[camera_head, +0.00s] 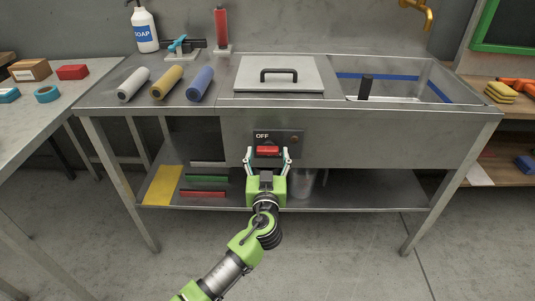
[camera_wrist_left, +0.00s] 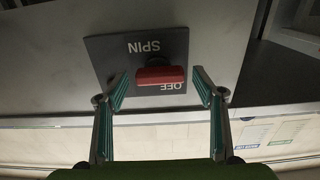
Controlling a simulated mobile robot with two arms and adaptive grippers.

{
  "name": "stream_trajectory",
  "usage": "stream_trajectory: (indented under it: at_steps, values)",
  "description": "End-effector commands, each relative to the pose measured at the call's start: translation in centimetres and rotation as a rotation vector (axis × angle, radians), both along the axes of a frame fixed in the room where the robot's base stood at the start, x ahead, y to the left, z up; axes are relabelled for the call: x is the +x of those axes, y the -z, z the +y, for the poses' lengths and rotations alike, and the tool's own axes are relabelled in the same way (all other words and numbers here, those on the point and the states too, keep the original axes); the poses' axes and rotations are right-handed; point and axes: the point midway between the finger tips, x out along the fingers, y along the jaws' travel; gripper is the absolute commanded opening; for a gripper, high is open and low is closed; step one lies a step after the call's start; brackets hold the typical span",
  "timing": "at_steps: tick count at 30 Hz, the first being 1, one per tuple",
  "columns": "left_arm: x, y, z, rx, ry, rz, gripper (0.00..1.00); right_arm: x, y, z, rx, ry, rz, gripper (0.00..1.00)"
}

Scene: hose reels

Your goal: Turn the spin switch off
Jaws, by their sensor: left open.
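The spin switch is a red lever (camera_head: 267,150) on a dark plate (camera_head: 290,137) on the front panel of the metal sink bench. The plate reads OFF at the top in the head view. In the left wrist view the picture is upside down: the red lever (camera_wrist_left: 160,75) lies beside the word OFF, and SPIN is printed on the plate (camera_wrist_left: 112,52). My left gripper (camera_head: 267,160) is open, with its fingers on either side of the lever. In the left wrist view the fingers (camera_wrist_left: 161,90) stand apart from the lever. My right gripper is not in view.
On the bench (camera_head: 330,106) are a lidded cover (camera_head: 300,72), a soap bottle (camera_head: 145,28) and several rolls (camera_head: 166,82). A lower shelf (camera_head: 340,190) holds a yellow sheet (camera_head: 163,185). A side table (camera_head: 30,110) stands left. The floor in front is clear.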

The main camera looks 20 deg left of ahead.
Motion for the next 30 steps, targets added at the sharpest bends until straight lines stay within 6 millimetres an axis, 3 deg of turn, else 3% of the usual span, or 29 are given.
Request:
stream_trajectory:
  at_steps: [11,15,16,30]
  values:
    - [0.56,0.03,0.15,0.000,0.001,0.001,0.62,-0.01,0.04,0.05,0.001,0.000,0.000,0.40]
    - [0.54,0.02,0.15,0.000,0.001,0.001,0.26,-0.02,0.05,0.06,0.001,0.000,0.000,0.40]
    - [0.54,0.02,0.15,0.000,0.001,0.001,0.24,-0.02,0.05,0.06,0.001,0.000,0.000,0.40]
    - [0.52,0.05,0.09,0.079,0.001,0.023,0.24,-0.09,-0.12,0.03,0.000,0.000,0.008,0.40]
